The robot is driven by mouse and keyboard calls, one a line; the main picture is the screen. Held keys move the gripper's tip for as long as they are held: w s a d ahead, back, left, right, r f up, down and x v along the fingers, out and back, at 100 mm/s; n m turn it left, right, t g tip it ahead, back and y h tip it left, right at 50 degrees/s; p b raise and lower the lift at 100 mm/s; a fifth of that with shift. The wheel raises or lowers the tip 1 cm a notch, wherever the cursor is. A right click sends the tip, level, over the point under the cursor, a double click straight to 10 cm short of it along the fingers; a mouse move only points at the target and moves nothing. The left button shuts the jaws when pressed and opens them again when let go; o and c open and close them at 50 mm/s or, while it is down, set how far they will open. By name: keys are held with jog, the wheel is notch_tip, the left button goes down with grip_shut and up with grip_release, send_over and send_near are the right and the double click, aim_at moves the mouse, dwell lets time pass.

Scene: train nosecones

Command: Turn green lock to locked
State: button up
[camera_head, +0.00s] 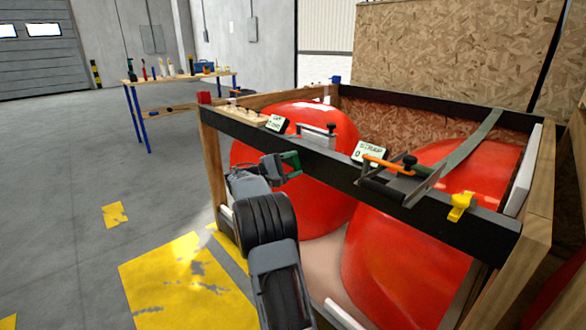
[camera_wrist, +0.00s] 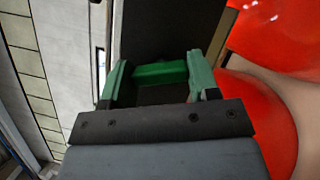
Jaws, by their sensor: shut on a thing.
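The green lock (camera_wrist: 160,73) shows in the wrist view as a bright green block against the black beam (camera_wrist: 165,25). It lies crosswise between the two dull green fingers of my gripper (camera_wrist: 158,64), which are shut on it at its two ends. In the head view my gripper (camera_head: 287,164) is at the front side of the black beam (camera_head: 325,168), left of the middle. There I cannot tell the lock from the green finger, and its turned position is not clear.
A yellow lock (camera_head: 461,205) sits at the beam's right end, a red lock (camera_head: 204,97) at the left corner and a blue lock (camera_head: 335,79) at the back. A strap ratchet (camera_head: 395,180) stands on the beam. Red nosecones (camera_head: 300,190) fill the crate. Floor at left is free.

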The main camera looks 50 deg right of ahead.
jog(key=shift+m+y+b, duration=0.6)
jog(key=shift+m+y, duration=0.3)
jog(key=shift+m, duration=1.3)
jog(key=o, duration=0.9)
jog(key=p+v, duration=0.3)
jog(key=v, duration=1.1)
jog(key=shift+s, duration=0.1)
